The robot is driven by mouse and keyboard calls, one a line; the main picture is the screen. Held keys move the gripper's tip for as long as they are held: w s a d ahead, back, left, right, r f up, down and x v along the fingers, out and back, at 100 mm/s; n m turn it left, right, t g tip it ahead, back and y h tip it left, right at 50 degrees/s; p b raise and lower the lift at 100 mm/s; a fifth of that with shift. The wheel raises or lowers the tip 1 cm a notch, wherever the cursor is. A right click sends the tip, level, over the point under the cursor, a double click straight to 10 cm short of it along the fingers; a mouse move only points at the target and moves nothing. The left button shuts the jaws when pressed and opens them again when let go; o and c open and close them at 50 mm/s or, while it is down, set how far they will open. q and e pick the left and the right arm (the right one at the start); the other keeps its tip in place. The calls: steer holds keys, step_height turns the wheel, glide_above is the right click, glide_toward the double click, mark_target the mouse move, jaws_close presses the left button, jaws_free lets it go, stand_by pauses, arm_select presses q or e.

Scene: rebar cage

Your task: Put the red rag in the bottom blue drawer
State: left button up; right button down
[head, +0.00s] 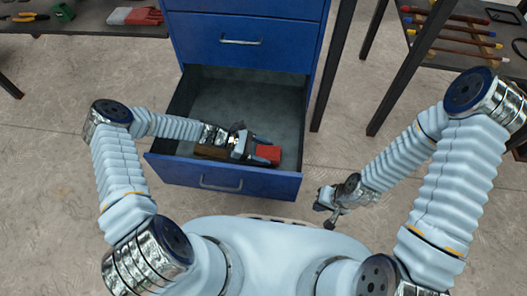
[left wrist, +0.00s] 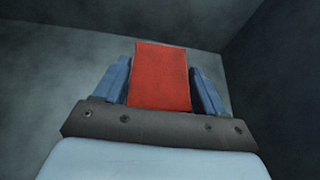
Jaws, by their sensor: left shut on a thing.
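The bottom blue drawer (head: 222,181) is pulled out, and its grey inside shows in the head view. My left gripper (head: 264,149) is inside the drawer's outline, near its front right. It is shut on the red rag (head: 268,154), which looks like a folded flat block. In the left wrist view the rag (left wrist: 160,78) sits between the two blue fingers, with grey drawer walls around it. I cannot tell whether the rag touches the drawer floor. My right gripper (head: 331,205) is outside the drawer, to its right, small and dark; its opening is unclear.
A closed blue drawer (head: 245,42) is above the open one. A brown piece (head: 211,152) shows in the open drawer beside my left wrist. Red-and-white gloves (head: 136,16) lie on a bench at the left. A dark-legged bench with several rods (head: 455,40) stands at the right.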

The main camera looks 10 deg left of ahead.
arm_select(q)
steer(key=shift+f, duration=0.1)
steer(key=shift+f+b, duration=0.5)
steer(key=shift+f, duration=0.05)
steer(key=o, duration=1)
steer(key=shift+r, duration=0.1)
steer(key=shift+r+p, duration=0.4)
steer(key=shift+p, duration=0.05)
steer(key=v, duration=0.7)
steer(key=shift+a+r+p, duration=0.2)
steer(key=shift+r+p, duration=0.1)
steer(key=shift+p, duration=0.05)
